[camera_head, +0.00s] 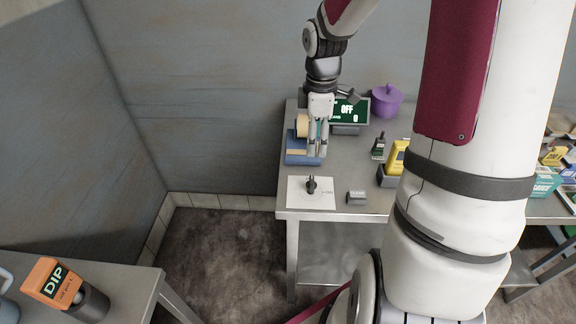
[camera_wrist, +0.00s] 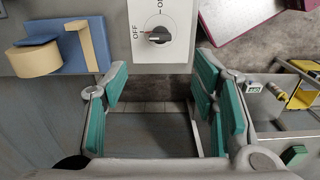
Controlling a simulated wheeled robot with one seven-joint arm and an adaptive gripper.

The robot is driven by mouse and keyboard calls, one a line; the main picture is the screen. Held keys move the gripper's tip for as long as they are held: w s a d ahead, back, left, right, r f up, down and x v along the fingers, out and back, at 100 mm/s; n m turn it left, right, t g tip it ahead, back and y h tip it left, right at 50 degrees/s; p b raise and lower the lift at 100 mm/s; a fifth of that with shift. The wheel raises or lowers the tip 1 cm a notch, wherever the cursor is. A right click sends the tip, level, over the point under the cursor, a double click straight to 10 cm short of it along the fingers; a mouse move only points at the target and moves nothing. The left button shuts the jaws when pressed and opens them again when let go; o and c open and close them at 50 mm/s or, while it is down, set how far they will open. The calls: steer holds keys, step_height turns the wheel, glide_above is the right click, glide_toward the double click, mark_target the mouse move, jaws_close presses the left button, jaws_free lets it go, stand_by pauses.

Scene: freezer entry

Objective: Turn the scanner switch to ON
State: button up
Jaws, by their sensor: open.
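The scanner switch is a black rotary knob (camera_head: 311,185) on a white plate (camera_head: 325,201) at the left front of the metal table. In the wrist view the knob (camera_wrist: 158,36) sits at top centre, with its light mark toward the printed OFF; ON is printed further up. A dark display (camera_head: 347,109) behind reads OFF and 0. My gripper (camera_head: 318,152) points down behind the switch plate. In the wrist view my gripper (camera_wrist: 160,88) has its green-padded fingers wide apart and empty, with the knob beyond them, untouched.
A blue holder with a tan roll (camera_head: 296,158) stands close beside my gripper. A small grey block (camera_head: 356,197) lies right of the plate. A purple pot (camera_head: 386,100), a dark bottle (camera_head: 378,146) and a yellow device (camera_head: 394,157) stand further right. An orange DIP box (camera_head: 52,284) is on another table.

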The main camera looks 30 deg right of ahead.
mark_target(312, 179)
step_height(312, 179, down, 14)
steer(key=shift+b, duration=0.3)
steer(key=shift+c, duration=0.5)
steer(key=c, duration=1.1)
